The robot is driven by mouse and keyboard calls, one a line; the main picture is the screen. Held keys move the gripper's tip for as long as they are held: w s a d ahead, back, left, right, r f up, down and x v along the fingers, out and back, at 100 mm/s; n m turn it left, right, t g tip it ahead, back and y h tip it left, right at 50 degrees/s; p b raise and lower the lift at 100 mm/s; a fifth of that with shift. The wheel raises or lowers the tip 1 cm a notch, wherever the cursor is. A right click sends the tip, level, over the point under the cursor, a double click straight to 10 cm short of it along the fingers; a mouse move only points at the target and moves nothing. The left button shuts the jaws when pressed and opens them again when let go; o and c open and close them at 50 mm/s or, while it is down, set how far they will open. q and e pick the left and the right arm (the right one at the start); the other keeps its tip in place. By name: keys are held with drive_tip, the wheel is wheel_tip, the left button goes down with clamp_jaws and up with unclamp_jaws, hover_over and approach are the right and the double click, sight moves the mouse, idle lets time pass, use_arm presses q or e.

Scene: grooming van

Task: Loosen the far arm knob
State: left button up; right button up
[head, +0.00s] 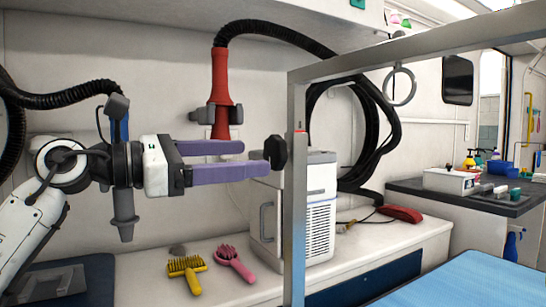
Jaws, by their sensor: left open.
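The black lobed arm knob (277,153) sits on the left side of the upright metal post (298,200) of the grooming arm. My left gripper (256,157) comes in level from the left, with its two purple fingers pointing right at the knob. The fingers are open and apart, with nothing seen held between them. The nearer fingertip overlaps the knob's left edge in the picture; the farther one ends short of it. I cannot tell whether either touches the knob. My right gripper is not in view.
A red dryer nozzle (221,80) on a black hose hangs behind my left gripper. A white cabinet unit (320,200) stands behind the post. A yellow brush (187,270) and a pink brush (235,264) lie on the counter below. A blue table top (470,283) is at lower right.

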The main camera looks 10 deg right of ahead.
sight(270, 157)
use_arm(q)
drive_tip(key=x, duration=0.7)
drive_tip(key=shift+f, duration=0.15)
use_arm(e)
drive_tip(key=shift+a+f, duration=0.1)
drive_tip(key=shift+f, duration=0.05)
